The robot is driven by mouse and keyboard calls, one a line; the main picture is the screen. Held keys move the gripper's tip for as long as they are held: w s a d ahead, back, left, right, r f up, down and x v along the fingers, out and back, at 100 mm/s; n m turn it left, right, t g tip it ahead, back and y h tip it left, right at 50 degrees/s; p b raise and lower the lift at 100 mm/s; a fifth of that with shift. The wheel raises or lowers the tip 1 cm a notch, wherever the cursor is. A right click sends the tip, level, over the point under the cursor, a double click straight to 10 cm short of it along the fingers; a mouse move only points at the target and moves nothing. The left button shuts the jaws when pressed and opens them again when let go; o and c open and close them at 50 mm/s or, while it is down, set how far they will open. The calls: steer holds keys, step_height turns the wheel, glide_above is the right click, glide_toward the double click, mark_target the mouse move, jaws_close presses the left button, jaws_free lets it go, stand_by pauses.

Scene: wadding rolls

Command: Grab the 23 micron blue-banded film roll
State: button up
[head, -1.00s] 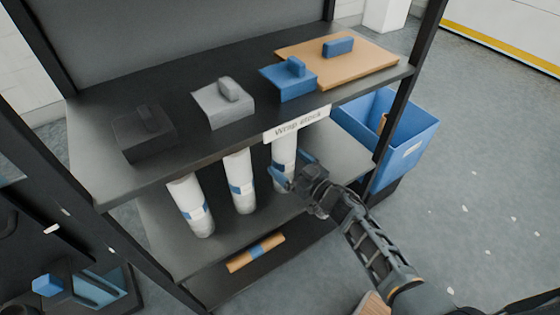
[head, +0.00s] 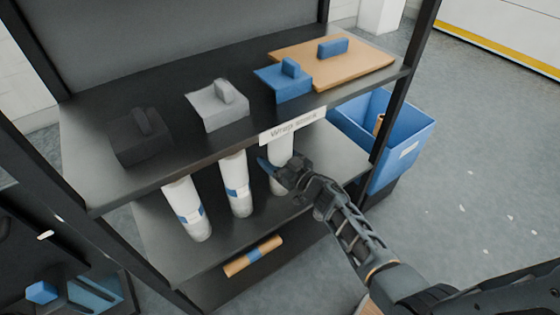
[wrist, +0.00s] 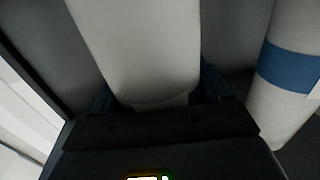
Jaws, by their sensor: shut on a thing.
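Three white film rolls stand upright on the shelf under the "Wrap stock" label. My gripper (head: 280,165) is shut on the right-hand film roll (head: 281,149), with the fingers around its body. In the wrist view this roll (wrist: 140,45) rises between my two blue fingers. Its own band is hidden or not readable. The middle roll (head: 234,172) and left roll (head: 183,205) each show a blue band. One neighbouring banded roll (wrist: 290,75) stands at the right in the wrist view. No micron print is legible.
The upper shelf board (head: 85,185) is close above the rolls and carries black, grey and blue holders. A brown roll with a blue band (head: 253,257) lies on the level below. A blue bin (head: 410,135) stands right of the rack. The floor at right is clear.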

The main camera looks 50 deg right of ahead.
steer(key=c, duration=0.9)
steer(key=shift+r, duration=0.1)
